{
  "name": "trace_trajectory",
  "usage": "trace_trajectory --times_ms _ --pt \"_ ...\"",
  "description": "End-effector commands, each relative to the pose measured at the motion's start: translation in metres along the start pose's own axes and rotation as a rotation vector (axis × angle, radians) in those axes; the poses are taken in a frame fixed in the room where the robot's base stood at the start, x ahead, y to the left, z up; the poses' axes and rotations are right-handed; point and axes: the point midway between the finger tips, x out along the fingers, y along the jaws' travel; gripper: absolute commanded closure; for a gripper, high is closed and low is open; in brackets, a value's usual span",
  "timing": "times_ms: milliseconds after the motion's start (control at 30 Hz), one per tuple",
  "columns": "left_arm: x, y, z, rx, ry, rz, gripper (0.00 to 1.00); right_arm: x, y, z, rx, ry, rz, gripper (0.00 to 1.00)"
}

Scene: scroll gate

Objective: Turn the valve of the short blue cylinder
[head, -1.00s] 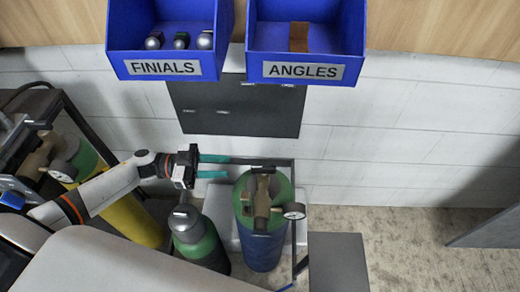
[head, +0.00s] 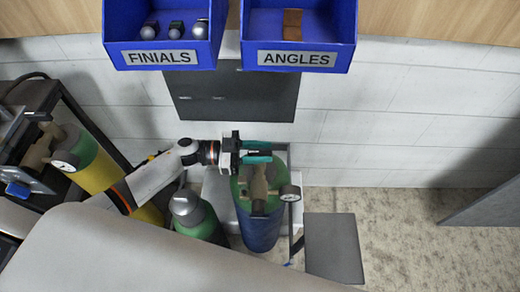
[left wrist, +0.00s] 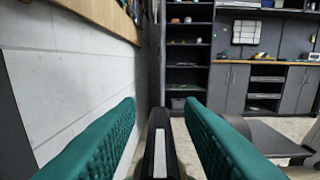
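The short blue cylinder (head: 261,232) has a green shoulder, a brass valve body and a round gauge (head: 290,193) on its right. Its black valve handle (head: 258,153) is at the top and far side. My left gripper (head: 258,152) reaches in from the left, its two teal fingers on either side of the handle in the head view. In the left wrist view, the fingers are wide apart with a black bar with a pale stripe (left wrist: 160,145), which looks like the handle, between them. Gaps show on both sides of the bar. My right gripper is not in view.
A green cylinder with a grey top (head: 188,205) stands just left, under my left arm. A yellow-green cylinder (head: 88,170) stands farther left. Blue bins for finials (head: 160,57) and angles (head: 297,59) hang above. A grey panel (head: 333,248) is at the lower right. Floor beyond it is clear.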

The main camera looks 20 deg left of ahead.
Motion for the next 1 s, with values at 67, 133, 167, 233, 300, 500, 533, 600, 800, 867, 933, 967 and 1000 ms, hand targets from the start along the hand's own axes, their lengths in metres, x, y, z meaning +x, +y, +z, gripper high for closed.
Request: trace_trajectory --times_ms 67,133,167,233,300,500,533,600,800,867,933,967,1000 --pt "-0.0001 0.0000 -0.0002 0.000 0.000 0.000 0.66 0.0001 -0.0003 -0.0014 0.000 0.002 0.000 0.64" --pt "-0.0002 0.0000 -0.0002 0.000 0.000 0.000 0.67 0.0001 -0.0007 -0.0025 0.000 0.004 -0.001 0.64" --pt "-0.0002 -0.0001 -0.0002 0.000 0.000 0.000 0.72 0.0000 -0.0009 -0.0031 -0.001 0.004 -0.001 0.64" --pt "-0.0003 -0.0001 -0.0001 0.000 0.000 0.000 0.84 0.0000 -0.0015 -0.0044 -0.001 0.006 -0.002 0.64" --pt "-0.0004 -0.0001 -0.0001 0.000 0.000 0.000 0.95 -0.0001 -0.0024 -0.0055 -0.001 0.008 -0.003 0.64" --pt "-0.0005 0.0003 0.0000 0.001 0.000 -0.008 1.00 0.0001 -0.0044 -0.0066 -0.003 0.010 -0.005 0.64" --pt "-0.0005 0.0006 -0.0001 0.001 0.001 -0.015 1.00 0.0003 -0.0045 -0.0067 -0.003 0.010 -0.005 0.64" --pt "-0.0004 0.0007 -0.0003 0.002 0.002 -0.038 1.00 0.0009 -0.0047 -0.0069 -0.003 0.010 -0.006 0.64" --pt "-0.0007 0.0002 -0.0003 0.000 0.001 -0.068 1.00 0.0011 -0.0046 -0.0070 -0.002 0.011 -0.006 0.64" --pt "-0.0008 0.0002 -0.0002 0.000 0.001 -0.067 1.00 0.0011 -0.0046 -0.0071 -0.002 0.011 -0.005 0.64" --pt "-0.0008 0.0001 -0.0002 0.000 0.001 -0.068 1.00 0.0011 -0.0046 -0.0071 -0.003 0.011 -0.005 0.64" --pt "-0.0008 0.0001 -0.0002 0.000 0.001 -0.067 0.84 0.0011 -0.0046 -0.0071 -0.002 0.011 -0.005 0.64" --pt "-0.0008 0.0001 -0.0002 0.000 0.001 -0.067 0.78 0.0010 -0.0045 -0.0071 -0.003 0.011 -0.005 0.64"
